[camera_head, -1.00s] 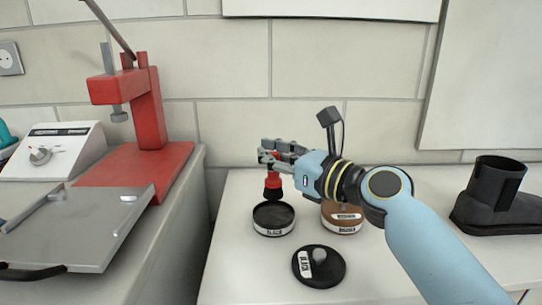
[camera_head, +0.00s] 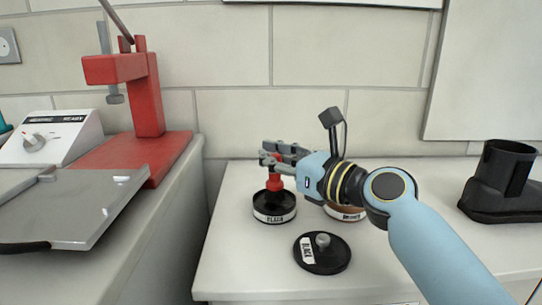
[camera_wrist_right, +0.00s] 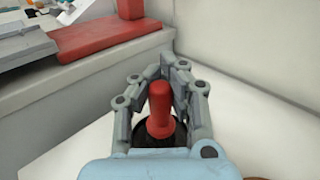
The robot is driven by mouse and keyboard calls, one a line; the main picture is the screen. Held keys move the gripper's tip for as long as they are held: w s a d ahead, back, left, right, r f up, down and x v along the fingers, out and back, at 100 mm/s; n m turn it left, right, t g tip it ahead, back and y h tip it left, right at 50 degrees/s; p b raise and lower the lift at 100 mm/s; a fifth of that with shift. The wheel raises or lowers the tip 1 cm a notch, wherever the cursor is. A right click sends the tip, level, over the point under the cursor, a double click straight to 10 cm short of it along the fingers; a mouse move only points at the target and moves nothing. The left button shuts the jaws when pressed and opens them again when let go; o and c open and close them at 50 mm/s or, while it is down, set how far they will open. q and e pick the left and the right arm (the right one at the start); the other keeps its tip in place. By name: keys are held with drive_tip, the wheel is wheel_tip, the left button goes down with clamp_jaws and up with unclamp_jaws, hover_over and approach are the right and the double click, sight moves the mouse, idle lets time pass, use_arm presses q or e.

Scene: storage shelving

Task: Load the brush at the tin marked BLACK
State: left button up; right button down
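The tin marked BLACK (camera_head: 274,216) stands open on the white counter. My right gripper (camera_head: 272,157) is above it, shut on the red handle of the brush (camera_head: 274,183). The brush points down and its dark head is at the tin's mouth; how deep it reaches is hidden. In the right wrist view the red brush handle (camera_wrist_right: 160,108) stands between the fingers, with the dark tin (camera_wrist_right: 140,133) below. A black lid (camera_head: 322,254) with a grey knob and a label lies in front of the tin. My left gripper is not in view.
A second tin (camera_head: 346,213) with a brown label area is partly hidden behind my right arm. A black boot-like object (camera_head: 503,185) stands at the right. A red press (camera_head: 147,120) and a white control box (camera_head: 50,138) stand on the left bench.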

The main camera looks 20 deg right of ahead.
drive_tip(key=shift+f+b, duration=0.35)
drive_tip(key=shift+f, duration=0.15)
idle(0.5)
drive_tip(key=shift+f, duration=0.2)
idle(1.4)
drive_tip(key=shift+r+p, duration=0.1)
drive_tip(key=shift+p, duration=0.25)
wheel_tip(320, 180, up, 7)
drive_tip(key=p, duration=0.8)
drive_tip(key=shift+r, duration=0.15)
